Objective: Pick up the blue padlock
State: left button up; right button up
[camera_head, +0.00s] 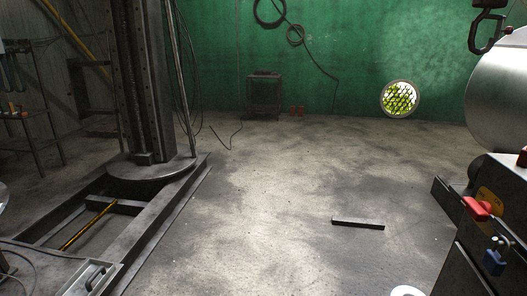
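The blue padlock (495,257) is at the lower right of the head view. It appears to hang by its shackle on the dark cabinet side of a machine (466,261), below a red switch handle (477,208) on a yellow plate (492,200). How its shackle is attached is too small to tell. Neither of my grippers is in view, and nothing is seen touching the padlock.
A large metal cylinder (500,98) sits on the machine, with a dark hook (488,28) above it. A dark bar (358,223) lies on the open concrete floor (270,205). A tall column on a steel frame (150,168) stands at left.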

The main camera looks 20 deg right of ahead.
aim_at(495, 265)
jog(key=i+z, duration=0.25)
jog(key=z, duration=0.2)
jog(key=i+z, duration=0.25)
jog(key=z, duration=0.15)
jog(key=i+j+z, duration=0.2)
jog(key=z, duration=0.25)
jog(key=i+j+z, duration=0.25)
jog(key=z, duration=0.2)
jog(key=i+j+z, duration=0.2)
jog(key=z, duration=0.2)
jog(key=i+j+z, duration=0.1)
jog(key=j+z, duration=0.35)
